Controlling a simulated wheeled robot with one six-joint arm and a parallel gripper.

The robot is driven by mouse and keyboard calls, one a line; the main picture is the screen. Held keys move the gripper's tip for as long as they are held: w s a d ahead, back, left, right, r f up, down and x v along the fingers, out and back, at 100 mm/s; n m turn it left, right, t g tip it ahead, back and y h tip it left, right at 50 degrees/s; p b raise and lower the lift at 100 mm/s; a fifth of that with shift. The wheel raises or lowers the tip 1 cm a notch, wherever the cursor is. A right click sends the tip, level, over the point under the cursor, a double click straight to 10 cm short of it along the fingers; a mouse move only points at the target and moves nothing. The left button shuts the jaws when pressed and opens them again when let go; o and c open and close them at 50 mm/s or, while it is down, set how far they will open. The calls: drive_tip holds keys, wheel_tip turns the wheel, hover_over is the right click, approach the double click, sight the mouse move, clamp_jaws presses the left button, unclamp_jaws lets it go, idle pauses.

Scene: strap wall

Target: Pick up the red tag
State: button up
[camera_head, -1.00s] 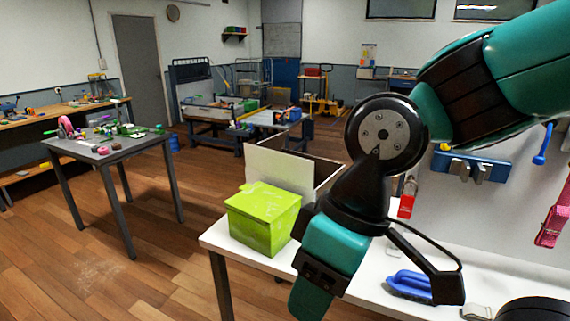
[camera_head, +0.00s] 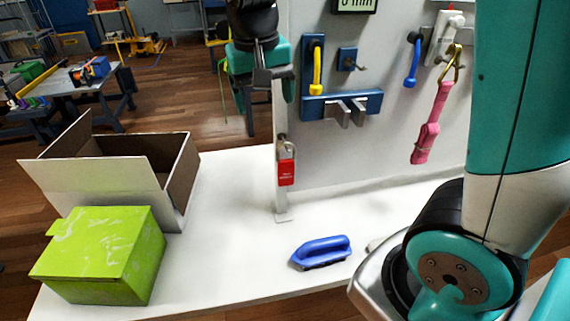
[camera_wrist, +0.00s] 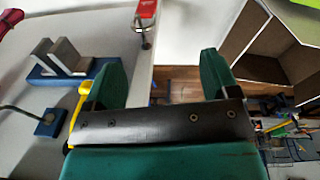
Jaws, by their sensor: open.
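The red tag (camera_head: 286,172) hangs by a metal padlock-like piece on the upright end edge of the wall panel, above the white table. In the wrist view the red tag (camera_wrist: 147,8) shows at the top edge, partly cut off. My gripper (camera_head: 262,82) is above the tag in the head view, by the panel's end edge, and apart from it. In the wrist view my gripper (camera_wrist: 158,78) has its two green fingers spread wide with nothing between them; one finger is near the panel face.
The panel carries a blue bracket (camera_head: 341,106), a yellow-handled hook (camera_head: 317,72), a blue handle (camera_head: 412,62) and a pink strap (camera_head: 430,125). On the white table (camera_head: 230,235) are a lime box (camera_head: 98,255), an open carton (camera_head: 95,180) and a blue-handled brush (camera_head: 322,251).

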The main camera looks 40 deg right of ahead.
sight(284, 144)
drive_tip(key=d+f, duration=0.1)
drive_tip(key=f, duration=0.2)
drive_tip(key=w+d+f+m+p, duration=0.1)
drive_tip(key=d+f, duration=0.1)
drive_tip(key=f, duration=0.2)
drive_tip(key=w+d+f+m+p, duration=0.1)
drive_tip(key=f, duration=0.3)
drive_tip(key=shift+d+f+h, duration=0.1)
drive_tip(key=shift+d+h, duration=0.15)
drive_tip(key=shift+h, duration=0.15)
drive_tip(key=f+p, duration=0.1)
drive_tip(key=d+f, duration=0.1)
drive_tip(key=f, duration=0.1)
drive_tip(key=f+p, duration=0.1)
drive_tip(key=shift+d+f+p, duration=0.2)
drive_tip(key=shift+d+p, duration=0.05)
drive_tip(key=shift+p, duration=0.05)
drive_tip(key=shift+f, duration=0.5)
drive_tip(key=c, duration=1)
drive_tip(key=shift+c, duration=0.2)
